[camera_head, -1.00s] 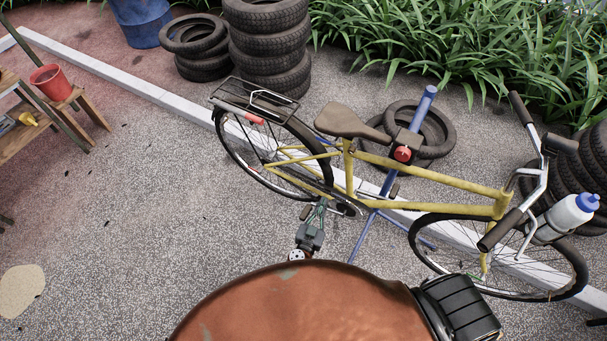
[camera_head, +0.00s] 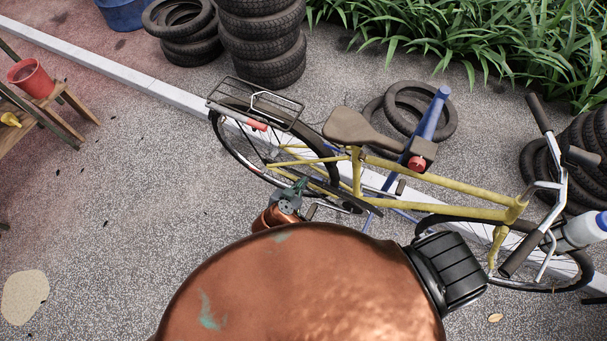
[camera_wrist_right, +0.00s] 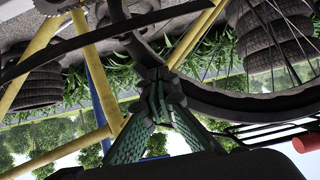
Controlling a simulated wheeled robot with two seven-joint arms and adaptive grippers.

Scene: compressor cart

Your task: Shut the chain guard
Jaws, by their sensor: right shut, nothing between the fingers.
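A yellow bicycle (camera_head: 450,197) stands on a blue repair stand (camera_head: 432,115). A dark bar, which looks like the chain guard (camera_head: 333,194), runs along its lower side between the rear wheel and the cranks. My right gripper (camera_head: 299,184) is at the rear end of this bar, beside the rear wheel. In the right wrist view, its green-padded fingers (camera_wrist_right: 158,84) come together at the tips, close to a dark frame part. The dark bar (camera_wrist_right: 85,40) crosses the upper left there. I cannot tell contact or how far the guard is open. My left gripper is not in view.
The rear wheel (camera_head: 225,150) and rack (camera_head: 255,100) are close to my right gripper. Stacked tyres (camera_head: 262,45) stand behind the bicycle, and loose tyres (camera_head: 425,95) lie behind the stand. A wooden bench with a red bucket (camera_head: 30,78) is at left.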

